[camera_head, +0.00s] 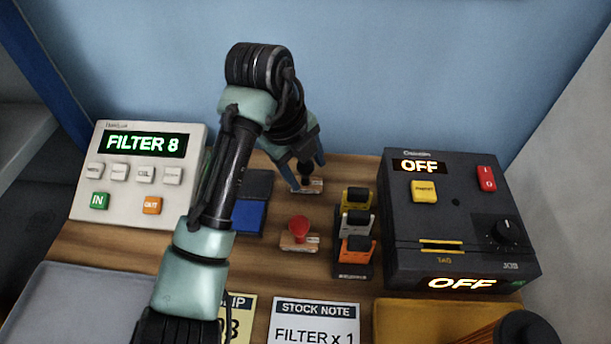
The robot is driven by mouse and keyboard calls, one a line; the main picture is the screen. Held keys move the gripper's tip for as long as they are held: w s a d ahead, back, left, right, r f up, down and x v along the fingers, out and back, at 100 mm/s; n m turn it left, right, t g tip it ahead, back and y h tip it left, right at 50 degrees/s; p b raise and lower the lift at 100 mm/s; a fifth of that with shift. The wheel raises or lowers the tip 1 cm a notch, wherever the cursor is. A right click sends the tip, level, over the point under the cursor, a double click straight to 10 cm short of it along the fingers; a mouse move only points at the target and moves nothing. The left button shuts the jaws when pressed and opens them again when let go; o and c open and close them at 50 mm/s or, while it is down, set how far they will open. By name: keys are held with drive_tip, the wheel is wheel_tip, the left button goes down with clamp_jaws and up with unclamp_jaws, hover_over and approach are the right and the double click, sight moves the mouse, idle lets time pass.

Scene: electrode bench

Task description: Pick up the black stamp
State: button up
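The black stamp (306,182) stands on the wooden bench near the back, with a dark handle and a light wooden base. My gripper (307,172) is above and around it, pointing down, with one blue finger on each side of the dark handle. The fingers look spread, with some room beside the handle. The upper part of the handle is partly hidden by the gripper. A red-handled stamp (299,233) stands just in front, on a similar wooden base.
A blue ink pad (249,217) lies left of the stamps, partly behind my arm. A rack (353,268) of yellow, white and orange items stands to the right, beside a dark machine (455,215). A white FILTER 8 panel (127,192) is left. Paper notes (315,310) lie in front.

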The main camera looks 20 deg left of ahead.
clamp_jaws()
wheel_tip(320, 180, up, 10)
drive_tip(key=shift+r+p, duration=0.1)
drive_tip(key=shift+p, duration=0.45)
